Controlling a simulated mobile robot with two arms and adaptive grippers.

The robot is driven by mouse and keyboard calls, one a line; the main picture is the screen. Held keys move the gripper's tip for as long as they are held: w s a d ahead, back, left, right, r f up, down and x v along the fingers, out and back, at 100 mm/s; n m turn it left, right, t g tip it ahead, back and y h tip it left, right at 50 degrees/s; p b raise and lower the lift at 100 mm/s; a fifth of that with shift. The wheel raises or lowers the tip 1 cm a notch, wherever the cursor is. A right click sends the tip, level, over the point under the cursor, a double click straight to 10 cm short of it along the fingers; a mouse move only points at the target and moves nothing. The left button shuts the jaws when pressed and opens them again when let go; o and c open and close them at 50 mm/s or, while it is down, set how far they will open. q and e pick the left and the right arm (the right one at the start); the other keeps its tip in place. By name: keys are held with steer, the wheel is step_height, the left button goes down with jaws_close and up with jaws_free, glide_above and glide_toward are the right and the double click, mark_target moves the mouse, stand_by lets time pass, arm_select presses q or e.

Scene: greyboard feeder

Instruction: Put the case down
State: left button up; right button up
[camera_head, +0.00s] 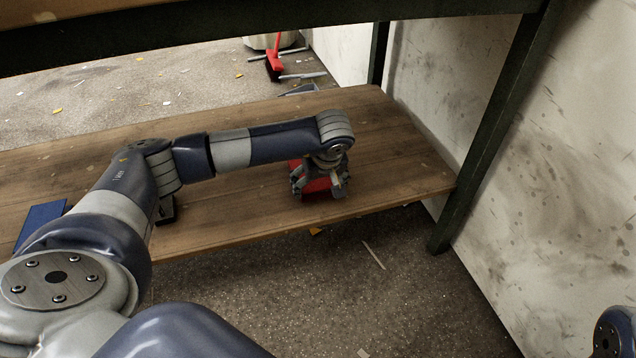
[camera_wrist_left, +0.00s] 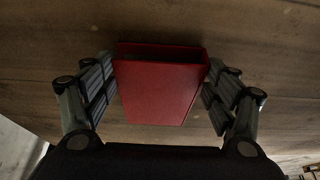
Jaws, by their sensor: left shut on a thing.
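The case is a red box (camera_head: 318,185), partly hidden under my left gripper (camera_head: 320,180) in the head view. In the left wrist view the red case (camera_wrist_left: 160,88) lies between the two fingers of my left gripper (camera_wrist_left: 160,90), which are shut on its sides. The case is at the wooden shelf board (camera_head: 235,215), near its front edge toward the right end. I cannot tell whether its underside touches the board. My right gripper is not seen; only a bit of an arm shows at the lower right corner.
A blue flat item (camera_head: 40,222) and a small black object (camera_head: 166,208) are on the board at the left. A dark beam (camera_head: 250,25) runs above, and a dark post (camera_head: 490,125) stands at the right by the stained wall (camera_head: 575,170). A red broom (camera_head: 273,65) lies behind.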

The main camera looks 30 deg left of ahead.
arm_select(q)
steer(key=shift+f, duration=0.15)
steer(key=o, duration=1.1)
steer(key=shift+c, duration=0.2)
